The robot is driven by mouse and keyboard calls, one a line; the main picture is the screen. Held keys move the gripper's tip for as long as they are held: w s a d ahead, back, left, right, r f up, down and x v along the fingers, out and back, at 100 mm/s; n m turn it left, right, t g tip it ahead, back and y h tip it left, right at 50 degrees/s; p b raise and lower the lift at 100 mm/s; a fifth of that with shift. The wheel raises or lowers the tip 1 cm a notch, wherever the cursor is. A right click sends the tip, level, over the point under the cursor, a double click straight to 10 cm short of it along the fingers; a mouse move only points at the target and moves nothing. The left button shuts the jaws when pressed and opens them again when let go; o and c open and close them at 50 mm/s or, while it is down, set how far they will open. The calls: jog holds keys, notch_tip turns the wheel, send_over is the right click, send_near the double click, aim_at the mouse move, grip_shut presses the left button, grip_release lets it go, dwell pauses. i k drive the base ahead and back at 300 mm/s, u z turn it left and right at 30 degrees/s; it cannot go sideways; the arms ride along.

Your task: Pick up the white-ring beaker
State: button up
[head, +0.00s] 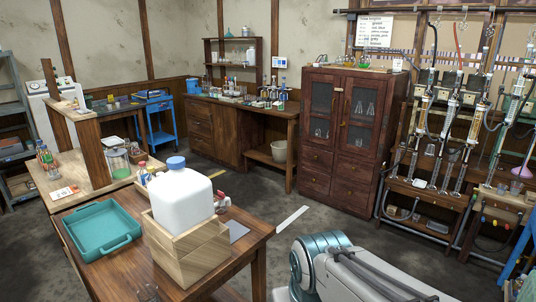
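No beaker with a clearly white ring can be made out in the head view. A larger glass vessel (118,162) with a green band stands on the left bench. Small glassware on the far bench is too small to identify. Part of my arm shows at the lower right, but my gripper is not in view.
The front table (190,284) carries a teal tray (92,234) and a wooden box (192,252) holding a white jug (180,194) with a blue cap. A dark wooden cabinet (347,180) stands behind. The reflux rig (440,185) lines the right wall. Grey floor between is mostly clear.

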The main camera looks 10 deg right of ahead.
aim_at(280, 102)
jog(key=z, duration=0.4)
jog(key=k, duration=0.45)
jog(key=z, duration=0.5)
jog(key=i, duration=2.05)
jog(key=u, duration=0.45)
jog(key=i, duration=2)
jog(key=u, duration=0.2)
jog(key=i, duration=3.15)
jog(key=z, duration=0.05)
